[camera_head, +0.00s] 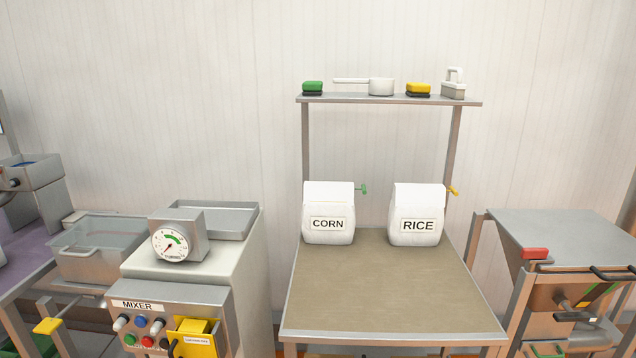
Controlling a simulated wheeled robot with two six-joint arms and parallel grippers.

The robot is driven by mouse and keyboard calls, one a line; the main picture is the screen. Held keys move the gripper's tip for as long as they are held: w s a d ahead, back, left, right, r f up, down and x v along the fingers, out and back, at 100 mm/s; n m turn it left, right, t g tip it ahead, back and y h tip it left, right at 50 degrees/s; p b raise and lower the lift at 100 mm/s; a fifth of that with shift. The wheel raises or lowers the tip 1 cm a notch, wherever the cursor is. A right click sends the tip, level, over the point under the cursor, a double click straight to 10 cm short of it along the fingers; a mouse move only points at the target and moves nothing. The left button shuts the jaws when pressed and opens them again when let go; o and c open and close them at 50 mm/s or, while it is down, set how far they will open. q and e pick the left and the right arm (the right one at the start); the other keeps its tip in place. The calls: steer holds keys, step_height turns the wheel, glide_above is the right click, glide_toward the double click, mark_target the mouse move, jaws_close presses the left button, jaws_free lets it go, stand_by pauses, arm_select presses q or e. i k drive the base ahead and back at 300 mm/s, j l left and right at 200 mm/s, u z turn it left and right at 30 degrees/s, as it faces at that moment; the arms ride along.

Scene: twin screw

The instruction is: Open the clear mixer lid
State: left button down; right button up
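A clear, see-through cover (118,232) sits over a grey bin (92,268) at the left; it looks closed, but its edges are hard to make out. A pale handle (76,251) shows on its front side. The control panel (172,312) labelled MIXER stands to the right of the bin, with several coloured buttons and a yellow switch box (192,337). A round dial gauge (173,244) sits on top of the cabinet. Neither of my grippers is in view.
A brown-topped table (390,290) holds a CORN bag (328,215) and a RICE bag (417,216). A shelf (345,98) above carries small items. A grey-topped cart (560,230) with a red handle (535,253) stands right. A yellow-tipped handle (48,325) sticks out lower left.

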mark_target(62, 252)
steer(key=u, duration=1.4)
